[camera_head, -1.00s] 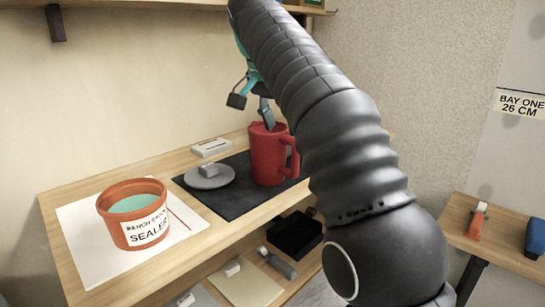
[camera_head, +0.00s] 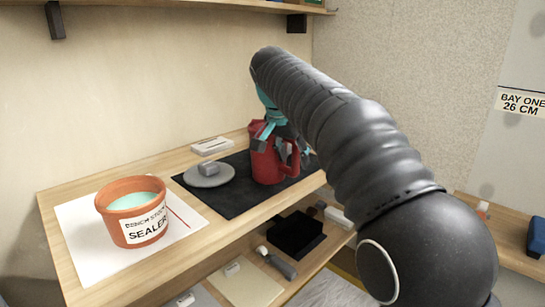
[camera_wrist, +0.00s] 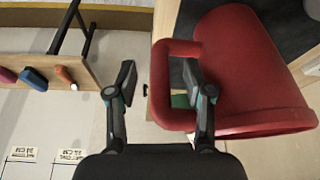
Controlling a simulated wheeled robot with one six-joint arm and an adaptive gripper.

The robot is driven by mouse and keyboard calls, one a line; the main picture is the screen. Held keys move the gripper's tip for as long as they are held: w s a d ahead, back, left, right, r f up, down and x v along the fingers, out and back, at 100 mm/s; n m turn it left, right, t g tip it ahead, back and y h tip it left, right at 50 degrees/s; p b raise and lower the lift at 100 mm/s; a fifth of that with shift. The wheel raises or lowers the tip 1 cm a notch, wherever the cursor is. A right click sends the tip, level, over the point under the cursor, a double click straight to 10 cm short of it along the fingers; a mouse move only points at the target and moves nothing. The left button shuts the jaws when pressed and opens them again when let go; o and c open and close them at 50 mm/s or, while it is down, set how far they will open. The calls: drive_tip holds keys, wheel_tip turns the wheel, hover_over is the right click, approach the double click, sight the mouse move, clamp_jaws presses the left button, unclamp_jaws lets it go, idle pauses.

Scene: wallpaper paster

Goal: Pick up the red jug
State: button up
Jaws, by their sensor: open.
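The red jug (camera_head: 266,166) stands upright on a dark mat (camera_head: 240,195) on the bench, its handle toward the right. It fills the right of the wrist view (camera_wrist: 245,70), with its handle (camera_wrist: 161,85) reaching left. My gripper (camera_wrist: 160,70) is open at the jug's handle side. The handle's outer bar shows between the two fingers, and the right finger overlaps the handle opening. I cannot tell whether the fingers touch the jug. In the head view my arm and gripper hide part of the jug's top and right side.
A terracotta pot (camera_head: 134,214) labelled sealer stands on a white sheet at the left. A grey round dish (camera_head: 209,175) and a pale block (camera_head: 211,146) are left of the jug. A lower shelf holds a black tray (camera_head: 296,237). A side bench (camera_head: 512,245) is at the right.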

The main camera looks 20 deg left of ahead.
drive_tip(key=shift+x, duration=1.15)
clamp_jaws()
drive_tip(key=shift+r, duration=0.1)
